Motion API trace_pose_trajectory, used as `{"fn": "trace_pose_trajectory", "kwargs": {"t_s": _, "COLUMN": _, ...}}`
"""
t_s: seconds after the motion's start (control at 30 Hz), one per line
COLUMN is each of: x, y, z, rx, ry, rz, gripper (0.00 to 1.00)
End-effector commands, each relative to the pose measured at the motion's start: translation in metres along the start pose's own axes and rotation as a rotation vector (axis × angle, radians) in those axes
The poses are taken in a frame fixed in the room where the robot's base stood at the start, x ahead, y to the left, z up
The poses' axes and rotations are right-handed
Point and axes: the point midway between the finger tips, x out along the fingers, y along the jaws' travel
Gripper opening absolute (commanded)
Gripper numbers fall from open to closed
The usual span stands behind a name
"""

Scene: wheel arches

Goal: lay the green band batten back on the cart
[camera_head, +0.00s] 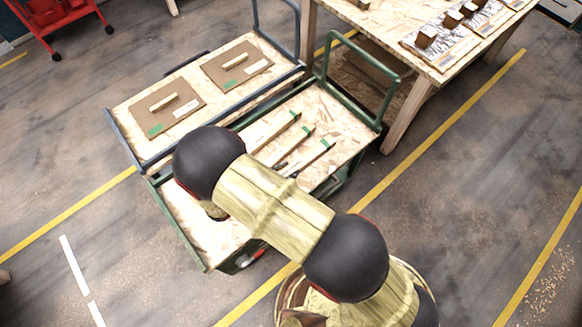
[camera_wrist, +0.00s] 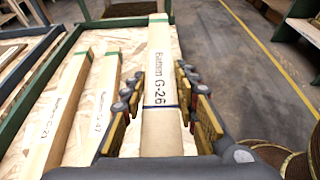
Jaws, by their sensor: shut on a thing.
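My gripper (camera_wrist: 160,98) is shut on a pale wooden batten (camera_wrist: 158,75) marked "Batten G-26". A dark blue line crosses this batten between the fingers, and its far end looks greenish. It looks raised, since its far end overlaps the cart's green rail. Two other battens (camera_wrist: 58,120) (camera_wrist: 103,100) lie to its left on the chipboard deck. In the head view, the green-framed cart (camera_head: 345,120) bears battens with green ends (camera_head: 275,131). My arm hides most of my gripper and part of the deck there.
A blue-framed cart (camera_head: 272,72) with two brown boards (camera_head: 165,105) (camera_head: 237,65) stands left of the green cart. A wooden table (camera_head: 450,70) with several blocks is at upper right. The green cart's upright handle (camera_head: 362,50) rises at its far end. Open floor lies to the right.

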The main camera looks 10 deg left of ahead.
Motion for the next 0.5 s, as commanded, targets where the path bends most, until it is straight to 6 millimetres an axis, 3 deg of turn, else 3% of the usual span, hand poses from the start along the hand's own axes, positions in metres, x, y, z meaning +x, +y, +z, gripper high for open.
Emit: {"fn": "trace_pose_trajectory", "kwargs": {"t_s": 0.5, "x": 0.012, "y": 0.000, "z": -0.030, "rx": 0.001, "ry": 0.000, "rz": 0.000, "gripper": 0.00}}
